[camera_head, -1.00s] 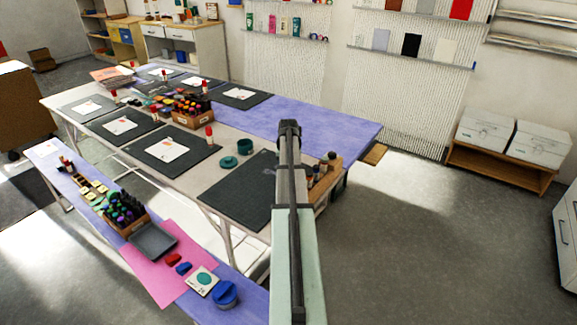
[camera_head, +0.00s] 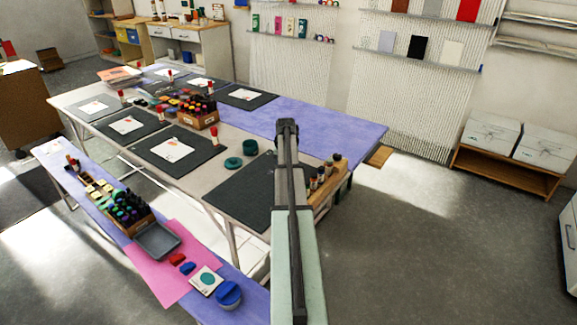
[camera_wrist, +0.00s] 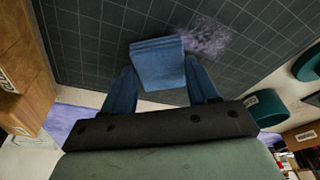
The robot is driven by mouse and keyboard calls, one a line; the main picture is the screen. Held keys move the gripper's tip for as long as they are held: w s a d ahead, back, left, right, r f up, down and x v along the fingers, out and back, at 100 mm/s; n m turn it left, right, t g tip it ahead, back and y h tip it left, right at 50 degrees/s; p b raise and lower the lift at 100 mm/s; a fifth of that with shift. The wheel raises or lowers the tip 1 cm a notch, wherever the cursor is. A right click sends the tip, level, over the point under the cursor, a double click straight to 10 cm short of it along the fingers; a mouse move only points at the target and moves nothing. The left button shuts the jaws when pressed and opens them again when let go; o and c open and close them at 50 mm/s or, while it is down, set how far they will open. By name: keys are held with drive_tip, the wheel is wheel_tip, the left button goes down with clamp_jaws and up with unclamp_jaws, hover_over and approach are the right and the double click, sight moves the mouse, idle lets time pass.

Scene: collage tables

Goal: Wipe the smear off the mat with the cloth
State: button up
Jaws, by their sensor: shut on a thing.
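In the wrist view, the blue folded cloth (camera_wrist: 158,64) is held between the blue fingers of my gripper (camera_wrist: 161,88). The gripper is shut on it. The cloth is over the dark gridded mat (camera_wrist: 105,45); I cannot tell whether it touches the surface. A pale purple smear (camera_wrist: 207,40) shows on the mat just to the right of the cloth, close to its edge. In the head view, the mat (camera_head: 236,195) lies at the near right of the table. My arm hides the gripper, the cloth and the mat's right part there.
A wooden rack with bottles (camera_head: 328,178) stands right of the mat. A green round container (camera_head: 250,147) and a green ring (camera_head: 233,163) sit behind the mat. A wooden box of pens (camera_head: 200,115) stands farther back.

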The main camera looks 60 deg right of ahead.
drive_tip(key=shift+w, duration=3.6)
drive_tip(key=shift+w+a, duration=0.1)
drive_tip(key=shift+a, duration=0.85)
drive_tip(key=shift+s+d, duration=0.1)
drive_tip(key=shift+s, duration=5.45)
drive_tip(key=shift+s+a, duration=0.1)
drive_tip(key=shift+a, duration=0.7)
drive_tip(key=shift+w, duration=4.3)
drive_tip(key=shift+w, duration=0.15)
drive_tip(key=shift+w, duration=1.1)
